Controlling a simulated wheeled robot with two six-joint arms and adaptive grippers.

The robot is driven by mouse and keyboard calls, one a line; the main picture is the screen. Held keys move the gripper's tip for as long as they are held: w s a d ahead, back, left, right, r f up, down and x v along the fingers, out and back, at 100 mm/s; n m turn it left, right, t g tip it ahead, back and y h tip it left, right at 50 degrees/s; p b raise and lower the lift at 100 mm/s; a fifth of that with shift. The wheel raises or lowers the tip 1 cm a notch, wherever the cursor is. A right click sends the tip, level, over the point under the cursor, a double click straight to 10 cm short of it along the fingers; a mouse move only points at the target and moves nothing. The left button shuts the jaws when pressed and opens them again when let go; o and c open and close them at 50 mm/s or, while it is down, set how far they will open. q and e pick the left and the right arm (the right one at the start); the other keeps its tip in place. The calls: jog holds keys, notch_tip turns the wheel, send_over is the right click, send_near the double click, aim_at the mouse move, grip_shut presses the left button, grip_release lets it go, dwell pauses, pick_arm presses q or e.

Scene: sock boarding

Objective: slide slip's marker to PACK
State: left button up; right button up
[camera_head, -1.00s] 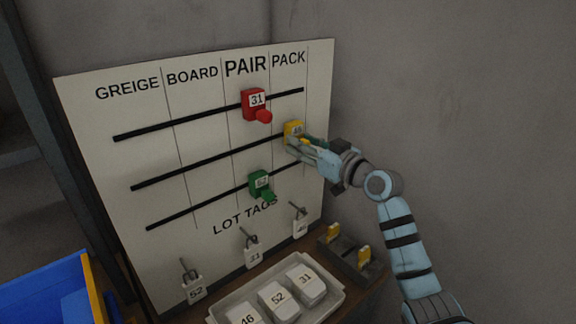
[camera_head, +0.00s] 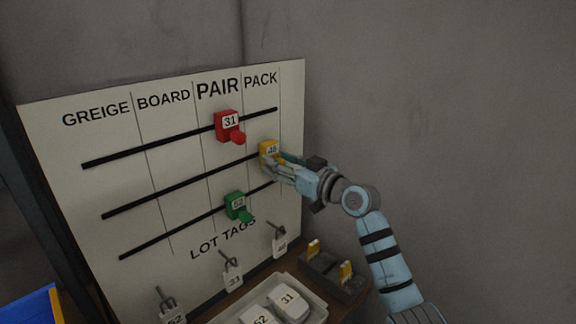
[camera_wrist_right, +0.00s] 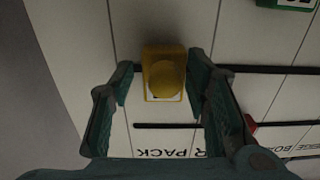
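The yellow marker, numbered 46 (camera_head: 268,148), sits on the middle rail of the white board, in the PACK column. My right gripper (camera_head: 277,163) is at this marker, partly hiding its lower right side. In the right wrist view the yellow marker (camera_wrist_right: 164,72) is between the two fingers of my right gripper (camera_wrist_right: 160,85). The fingers are apart, with a clear gap on the left side and a small one on the right. The red marker 31 (camera_head: 228,126) is on the top rail and the green marker 52 (camera_head: 235,204) on the bottom rail, both under PAIR. My left gripper is out of view.
The board (camera_head: 60,150) carries several columns, and lot tags hang on hooks along its bottom. A pale tray (camera_head: 312,304) with numbered pieces stands below it. A dark block (camera_head: 330,277) with yellow pieces is at its right. A blue bin (camera_head: 30,309) is at lower left.

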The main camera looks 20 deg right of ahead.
jog(key=v, duration=1.1)
jog(key=shift+s, duration=0.4)
jog(key=shift+w, duration=0.1)
jog(key=shift+d, duration=0.1)
